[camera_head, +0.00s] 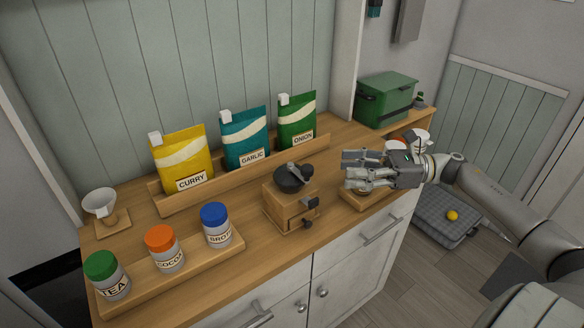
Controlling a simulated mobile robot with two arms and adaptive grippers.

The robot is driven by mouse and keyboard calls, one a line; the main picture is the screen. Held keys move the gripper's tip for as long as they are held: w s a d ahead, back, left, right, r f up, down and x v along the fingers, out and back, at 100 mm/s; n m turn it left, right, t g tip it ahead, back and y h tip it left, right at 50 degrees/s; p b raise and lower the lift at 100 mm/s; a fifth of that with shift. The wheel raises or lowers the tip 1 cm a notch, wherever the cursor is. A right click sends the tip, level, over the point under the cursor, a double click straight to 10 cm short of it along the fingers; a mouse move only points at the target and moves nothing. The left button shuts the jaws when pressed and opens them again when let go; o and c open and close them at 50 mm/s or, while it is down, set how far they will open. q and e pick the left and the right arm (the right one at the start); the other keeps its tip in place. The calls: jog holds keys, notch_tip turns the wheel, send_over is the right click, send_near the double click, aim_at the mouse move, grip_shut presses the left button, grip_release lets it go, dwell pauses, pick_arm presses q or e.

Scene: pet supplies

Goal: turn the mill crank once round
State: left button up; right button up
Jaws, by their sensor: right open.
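The mill (284,207) is a wooden box with a dark bowl on top, standing on the counter near its front edge. Its grey crank (292,171) lies across the top of the bowl. Dark knob-like parts show at the mill's right front. My right gripper (348,171) is open and empty, to the right of the mill at about the height of its top. Its fingers point left towards the crank, with a clear gap between. My left gripper is out of view.
A wooden rack behind the mill holds curry (180,164), garlic (246,138) and onion (298,120) bags. Left of the mill, a wooden tray (183,275) holds three lidded jars. A small wooden stand (357,200) lies under my right gripper. A green box (385,100) stands behind.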

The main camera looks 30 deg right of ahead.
aim_at(308, 167)
jog(key=shift+p+x, duration=1.9)
jog(key=shift+x, duration=3.25)
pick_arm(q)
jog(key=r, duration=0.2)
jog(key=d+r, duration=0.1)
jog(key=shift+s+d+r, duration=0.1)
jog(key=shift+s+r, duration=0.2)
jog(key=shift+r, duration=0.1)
pick_arm(e)
jog(key=shift+s, duration=0.1)
grip_shut()
